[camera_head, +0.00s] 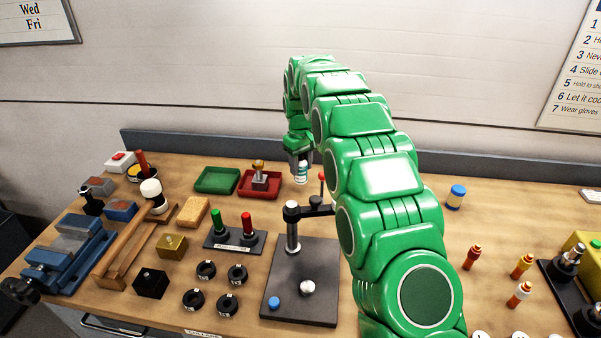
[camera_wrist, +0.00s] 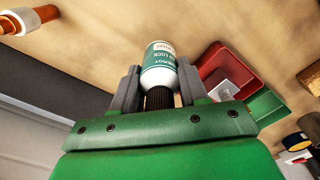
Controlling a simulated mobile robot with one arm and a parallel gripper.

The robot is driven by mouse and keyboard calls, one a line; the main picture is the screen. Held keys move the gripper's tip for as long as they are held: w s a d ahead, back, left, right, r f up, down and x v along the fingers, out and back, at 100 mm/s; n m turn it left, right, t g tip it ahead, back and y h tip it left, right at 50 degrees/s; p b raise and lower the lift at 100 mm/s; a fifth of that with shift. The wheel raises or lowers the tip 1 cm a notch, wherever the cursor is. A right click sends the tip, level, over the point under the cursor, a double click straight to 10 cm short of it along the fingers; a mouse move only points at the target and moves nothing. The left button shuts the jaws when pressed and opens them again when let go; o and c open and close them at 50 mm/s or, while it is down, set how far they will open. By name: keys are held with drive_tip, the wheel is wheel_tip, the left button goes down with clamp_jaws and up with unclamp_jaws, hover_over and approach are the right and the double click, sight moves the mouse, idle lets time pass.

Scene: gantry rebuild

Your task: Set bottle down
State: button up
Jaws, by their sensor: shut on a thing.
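A small white bottle with a teal label and a dark ribbed cap is the bottle (camera_wrist: 160,66) between my gripper's fingers in the wrist view. In the head view the bottle (camera_head: 301,173) hangs below my gripper (camera_head: 299,161), just right of the red tray. My gripper (camera_wrist: 160,88) is shut on the bottle near its cap end. In the head view the bottle looks upright. I cannot tell whether its base touches the wooden bench (camera_head: 400,225) or hovers just above it.
A red tray (camera_head: 245,190) holding a metal piece and a green tray (camera_head: 217,180) lie left of the bottle. A black stand (camera_head: 300,270) with a post is in front. A blue-capped jar (camera_head: 456,196) stands right, beyond my arm. The back ledge (camera_head: 200,144) runs behind.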

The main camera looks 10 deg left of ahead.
sight(300, 173)
drive_tip(key=shift+w+f, duration=0.15)
drive_tip(key=shift+f, duration=0.45)
drive_tip(key=shift+a+f, duration=0.1)
drive_tip(key=shift+f, duration=1.05)
drive_tip(key=o, duration=1.1)
drive_tip(key=shift+f, duration=0.1)
wheel_tip(300, 173, up, 10)
drive_tip(key=shift+r, duration=1.15)
